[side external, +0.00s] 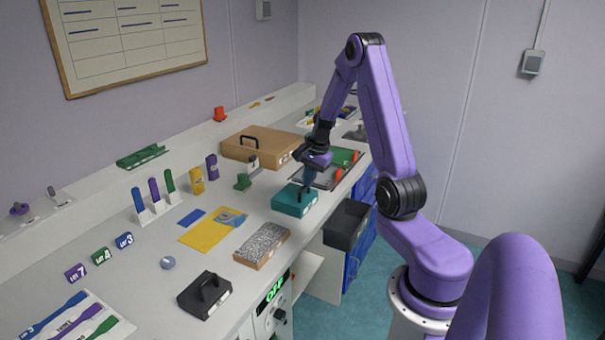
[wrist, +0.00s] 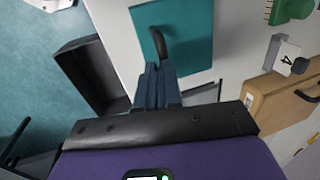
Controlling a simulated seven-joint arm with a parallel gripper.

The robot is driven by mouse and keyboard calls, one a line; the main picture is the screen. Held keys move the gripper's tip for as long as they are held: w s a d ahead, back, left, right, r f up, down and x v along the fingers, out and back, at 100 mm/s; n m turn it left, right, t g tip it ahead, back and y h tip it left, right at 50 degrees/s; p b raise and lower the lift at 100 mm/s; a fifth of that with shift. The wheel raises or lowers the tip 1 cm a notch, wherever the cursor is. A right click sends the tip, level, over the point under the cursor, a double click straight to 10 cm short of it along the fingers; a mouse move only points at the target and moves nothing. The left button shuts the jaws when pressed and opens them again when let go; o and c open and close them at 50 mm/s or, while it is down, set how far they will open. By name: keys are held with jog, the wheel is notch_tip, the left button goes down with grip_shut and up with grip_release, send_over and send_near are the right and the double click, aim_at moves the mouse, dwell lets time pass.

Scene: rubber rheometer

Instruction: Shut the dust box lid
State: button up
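A teal box (side external: 294,202) with a dark handle and a white label on its front stands near the bench's front edge, below my gripper (side external: 306,186). In the side view its top looks nearly flat; I cannot tell whether its lid is fully down. In the wrist view the teal lid (wrist: 189,40) and its dark curved handle (wrist: 158,42) lie just beyond the fingertips. My gripper (wrist: 160,66) has its blue fingers close together, pointing at the handle. They hide the handle's near end, and I cannot tell whether they touch or grip it. No legible label names the dust box.
A dark open bin (side external: 346,224) hangs off the bench front beside the teal box. A brown handled box (side external: 259,144) stands behind. A green-lined tray (side external: 338,168) lies to the right. A speckled block (side external: 262,245) and a black handled box (side external: 205,294) stand to the left.

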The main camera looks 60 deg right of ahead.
jog(key=o, duration=0.4)
jog(key=shift+f, duration=0.1)
jog(key=shift+w+a, duration=0.1)
jog(key=shift+w, duration=0.15)
jog(key=shift+r, duration=0.3)
jog(key=v, duration=1.6)
jog(key=shift+s+r, duration=0.3)
jog(key=shift+r, duration=0.05)
jog(key=shift+a, duration=0.1)
